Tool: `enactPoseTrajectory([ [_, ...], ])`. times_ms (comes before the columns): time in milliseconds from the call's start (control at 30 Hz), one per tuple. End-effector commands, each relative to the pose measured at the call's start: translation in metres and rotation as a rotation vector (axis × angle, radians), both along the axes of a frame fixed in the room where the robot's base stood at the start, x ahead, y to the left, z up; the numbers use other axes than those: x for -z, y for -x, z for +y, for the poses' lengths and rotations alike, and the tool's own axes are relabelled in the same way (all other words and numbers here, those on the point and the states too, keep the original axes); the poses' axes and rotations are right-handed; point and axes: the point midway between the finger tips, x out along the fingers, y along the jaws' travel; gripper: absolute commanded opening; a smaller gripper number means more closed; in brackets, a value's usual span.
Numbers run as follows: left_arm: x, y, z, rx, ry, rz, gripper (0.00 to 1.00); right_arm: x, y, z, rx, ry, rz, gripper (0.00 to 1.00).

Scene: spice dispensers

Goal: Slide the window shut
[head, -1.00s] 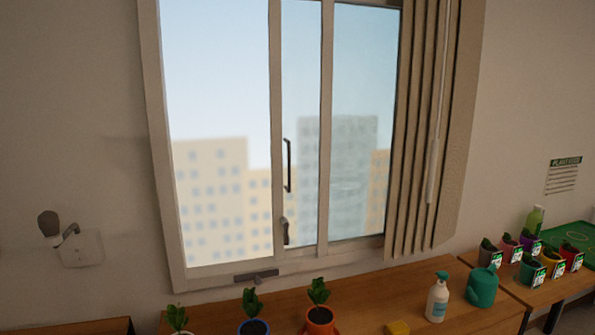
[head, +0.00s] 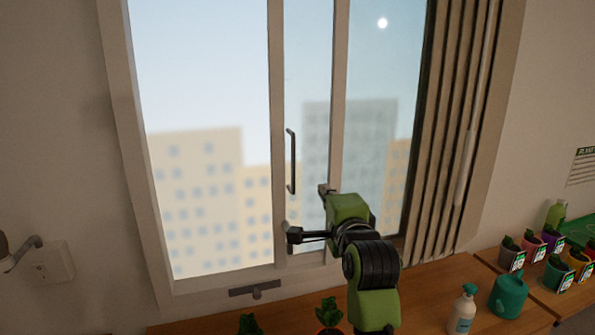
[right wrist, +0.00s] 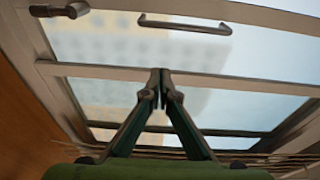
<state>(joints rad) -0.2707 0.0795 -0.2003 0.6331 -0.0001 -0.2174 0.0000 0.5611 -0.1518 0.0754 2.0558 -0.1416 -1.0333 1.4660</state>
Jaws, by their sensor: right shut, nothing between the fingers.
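The window (head: 116,150) has a pale frame, with a wide bright span on the left. The narrow upright of its sliding sash (head: 276,100) stands near the middle of the frame and carries a dark vertical handle (head: 291,162). The handle also shows in the right wrist view (right wrist: 185,24). A second upright (head: 339,100) stands to the right. My right gripper (head: 325,189) is shut and empty, right of the handle near its lower end. In the right wrist view its fingertips (right wrist: 161,76) overlap the second upright; I cannot tell whether they touch it. My left gripper is not in view.
Blinds (head: 455,150) hang along the window's right side. Below, a wooden table holds potted plants (head: 329,311), a spray bottle (head: 462,310) and a teal watering can (head: 508,293). More pots stand at the right. A fixture (head: 50,264) is on the left wall.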

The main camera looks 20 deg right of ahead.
Motion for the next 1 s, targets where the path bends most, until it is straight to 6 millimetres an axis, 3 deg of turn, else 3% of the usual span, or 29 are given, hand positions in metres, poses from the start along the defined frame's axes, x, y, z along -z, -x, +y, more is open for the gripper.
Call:
enactPoseTrajectory([
  [67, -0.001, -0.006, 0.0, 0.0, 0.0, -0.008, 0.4, -0.005, -0.003, 0.0, 0.001, -0.011, -0.01, 0.0],
  [133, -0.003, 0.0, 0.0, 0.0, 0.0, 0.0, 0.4, -0.006, -0.008, -0.001, 0.001, -0.012, -0.01, 0.0],
  [300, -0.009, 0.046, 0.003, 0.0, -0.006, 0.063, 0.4, -0.006, -0.032, -0.004, 0.001, -0.009, -0.007, 0.0],
  [433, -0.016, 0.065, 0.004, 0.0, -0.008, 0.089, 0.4, -0.006, -0.055, -0.007, 0.002, -0.008, -0.006, 0.0],
  [567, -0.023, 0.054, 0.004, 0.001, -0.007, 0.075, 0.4, -0.006, -0.078, -0.009, 0.002, -0.008, -0.007, 0.0],
  [733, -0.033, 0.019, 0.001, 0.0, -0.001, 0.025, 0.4, -0.005, -0.103, -0.011, 0.001, -0.007, -0.006, 0.0],
  [800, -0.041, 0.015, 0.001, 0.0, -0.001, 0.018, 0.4, -0.005, -0.097, 0.005, -0.003, -0.01, -0.006, 0.0],
  [1000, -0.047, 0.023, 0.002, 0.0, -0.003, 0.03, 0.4, -0.004, -0.091, 0.025, 0.0, -0.009, -0.008, 0.0],
])
